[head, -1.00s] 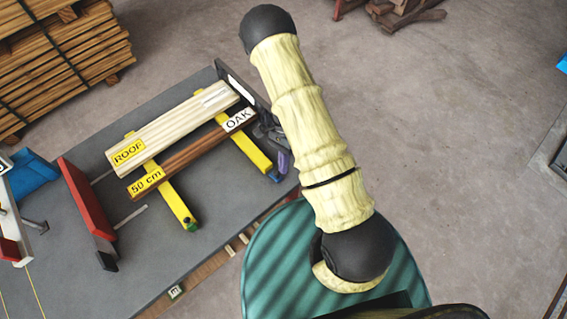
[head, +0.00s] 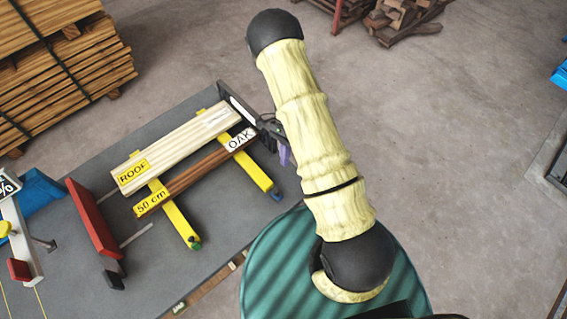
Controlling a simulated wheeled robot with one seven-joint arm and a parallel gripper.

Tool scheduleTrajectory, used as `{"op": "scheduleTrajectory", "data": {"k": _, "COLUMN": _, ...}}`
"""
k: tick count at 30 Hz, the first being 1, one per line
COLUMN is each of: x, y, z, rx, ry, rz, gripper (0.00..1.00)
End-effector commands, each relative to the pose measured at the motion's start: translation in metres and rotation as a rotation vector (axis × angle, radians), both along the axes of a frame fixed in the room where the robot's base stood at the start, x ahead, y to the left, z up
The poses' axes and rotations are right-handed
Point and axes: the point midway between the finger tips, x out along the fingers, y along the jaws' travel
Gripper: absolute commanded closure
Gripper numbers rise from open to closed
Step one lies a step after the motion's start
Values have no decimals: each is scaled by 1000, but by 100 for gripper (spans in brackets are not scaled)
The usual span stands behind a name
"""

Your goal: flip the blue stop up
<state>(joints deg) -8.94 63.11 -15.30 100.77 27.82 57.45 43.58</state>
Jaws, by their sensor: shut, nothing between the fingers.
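A small blue stop (head: 276,194) sits at the near right end of the right yellow rail (head: 254,172). It is too small to tell its exact tilt. A small green stop (head: 194,242) sits at the near end of the left yellow rail (head: 179,218). My gripper (head: 272,138) is dark with a purple part beside it, partly hidden by my pale-sleeved arm. It is shut and empty, above the blue stop in the picture, by the OAK-labelled end of the brown bar. I cannot tell its height over the table.
A pale ROOF board (head: 175,151) and a brown 50 cm bar (head: 190,178) lie across the rails on a grey table (head: 225,222). A red plate (head: 94,217) stands left. A blue thing (head: 38,201) lies farther left. Lumber stacks (head: 60,62) stand behind.

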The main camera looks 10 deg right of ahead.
Motion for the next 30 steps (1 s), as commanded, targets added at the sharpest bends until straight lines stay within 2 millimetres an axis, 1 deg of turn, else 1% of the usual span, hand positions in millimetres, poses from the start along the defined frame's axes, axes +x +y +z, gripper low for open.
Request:
{"op": "scheduleTrajectory", "data": {"k": 2, "x": 2, "y": -1, "z": 5, "rx": 0, "ry": 2, "rz": 2, "gripper": 100}}
{"op": "scheduleTrajectory", "data": {"k": 13, "x": 2, "y": -1, "z": 6, "rx": 2, "ry": -3, "rz": 5, "gripper": 100}}
{"op": "scheduleTrajectory", "data": {"k": 17, "x": 3, "y": -2, "z": 18, "rx": 16, "ry": -38, "rz": 37, "gripper": 100}}
{"op": "scheduleTrajectory", "data": {"k": 20, "x": 4, "y": -4, "z": 38, "rx": 38, "ry": -96, "rz": 93, "gripper": 100}}
{"op": "scheduleTrajectory", "data": {"k": 23, "x": 2, "y": -6, "z": 64, "rx": 65, "ry": -177, "rz": 177, "gripper": 100}}
{"op": "scheduleTrajectory", "data": {"k": 24, "x": 1, "y": -8, "z": 75, "rx": 76, "ry": -214, "rz": 217, "gripper": 100}}
{"op": "scheduleTrajectory", "data": {"k": 30, "x": -12, "y": -13, "z": 128, "rx": 115, "ry": -393, "rz": 435, "gripper": 100}}
